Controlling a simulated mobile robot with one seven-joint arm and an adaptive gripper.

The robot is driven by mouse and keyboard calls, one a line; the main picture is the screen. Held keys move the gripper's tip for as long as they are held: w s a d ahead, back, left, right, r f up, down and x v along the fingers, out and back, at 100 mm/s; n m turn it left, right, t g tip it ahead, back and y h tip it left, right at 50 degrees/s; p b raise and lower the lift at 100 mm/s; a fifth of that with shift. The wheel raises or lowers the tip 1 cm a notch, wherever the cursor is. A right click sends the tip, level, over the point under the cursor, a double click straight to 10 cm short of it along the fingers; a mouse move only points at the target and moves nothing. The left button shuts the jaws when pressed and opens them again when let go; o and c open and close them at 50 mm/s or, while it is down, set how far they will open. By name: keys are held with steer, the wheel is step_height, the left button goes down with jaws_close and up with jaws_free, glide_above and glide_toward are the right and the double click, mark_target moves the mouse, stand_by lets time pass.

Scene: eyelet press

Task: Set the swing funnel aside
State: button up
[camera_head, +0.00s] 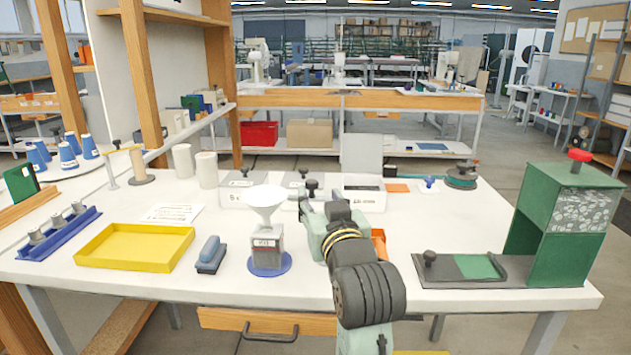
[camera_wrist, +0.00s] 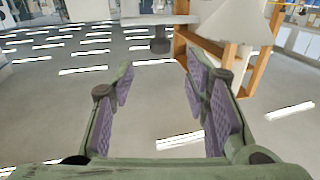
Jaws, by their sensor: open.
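The swing funnel (camera_head: 266,203) is a white cone with its wide mouth up. It sits over a small grey labelled box (camera_head: 266,245) on a round blue base (camera_head: 270,265), near the table's front middle. My gripper (camera_head: 306,203) is just right of the funnel in the head view, partly hidden by my own wrist. In the wrist view, which looks upside down, my gripper (camera_wrist: 160,78) is open with nothing between its fingers. The white cone of the funnel (camera_wrist: 236,24) shows there at the upper right, apart from the fingers.
A yellow tray (camera_head: 135,263) and a blue-handled block (camera_head: 210,254) stand left of the funnel. White bins (camera_head: 363,197) stand behind it. A green machine with a red knob (camera_head: 563,225) stands at the right. Bare tabletop (camera_head: 450,225) lies between my arm and that machine.

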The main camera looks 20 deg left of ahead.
mark_target(313, 185)
steer(key=p+x, duration=0.1)
steer(key=x, duration=0.7)
steer(key=shift+w+a+p, duration=0.2)
steer(key=shift+w+p, duration=0.05)
steer(key=shift+p, duration=0.1)
steer(key=shift+c, duration=0.3)
jaws_close()
